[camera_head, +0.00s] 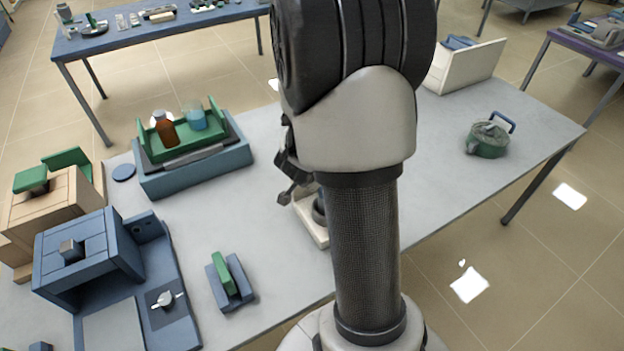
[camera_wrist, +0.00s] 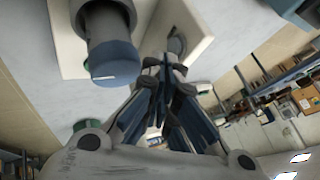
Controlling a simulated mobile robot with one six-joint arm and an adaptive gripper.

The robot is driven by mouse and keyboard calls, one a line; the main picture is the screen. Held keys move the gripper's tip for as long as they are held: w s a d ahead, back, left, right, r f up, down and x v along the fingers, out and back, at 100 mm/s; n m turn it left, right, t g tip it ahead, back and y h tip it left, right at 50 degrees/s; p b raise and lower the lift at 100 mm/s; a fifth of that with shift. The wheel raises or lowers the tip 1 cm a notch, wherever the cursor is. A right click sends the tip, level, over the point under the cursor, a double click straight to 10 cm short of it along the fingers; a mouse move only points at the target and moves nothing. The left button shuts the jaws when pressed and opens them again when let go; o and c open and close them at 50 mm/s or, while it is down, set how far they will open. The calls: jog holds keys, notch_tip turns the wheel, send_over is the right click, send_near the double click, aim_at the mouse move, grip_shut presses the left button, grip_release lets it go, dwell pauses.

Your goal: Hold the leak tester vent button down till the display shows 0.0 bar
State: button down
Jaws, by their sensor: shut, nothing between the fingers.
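The leak tester is probably the pale low-based device (camera_head: 312,222) on the grey table, mostly hidden behind my arm in the head view. In the wrist view its pale body (camera_wrist: 68,45) carries a thick dark cylinder with a blue end (camera_wrist: 115,62). A small round grey part (camera_wrist: 177,44), possibly the vent button, sits on a pale face just beyond my fingertips. My gripper (camera_wrist: 166,66) is shut and empty, its tips close to that part; I cannot tell whether they touch. In the head view part of my gripper (camera_head: 290,190) shows left of my arm. No display reading is visible.
A blue stand with a green tray (camera_head: 205,140) holds a brown bottle and a blue-liquid beaker at the back left. A blue furnace (camera_head: 90,255) and a small green-and-blue block (camera_head: 230,283) are at front left. A green lidded pot (camera_head: 487,145) stands right. Table between is clear.

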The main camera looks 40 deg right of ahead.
jog(key=b+x, duration=0.1)
jog(key=x, duration=0.3)
jog(key=shift+w+d+f+b, duration=0.1)
jog(key=shift+f+b, duration=0.05)
jog(key=shift+b, duration=0.15)
jog(key=shift+w+d+p, duration=0.2)
jog(key=shift+w+p, duration=0.6)
jog(key=shift+w, duration=0.2)
jog(key=shift+r, duration=0.25)
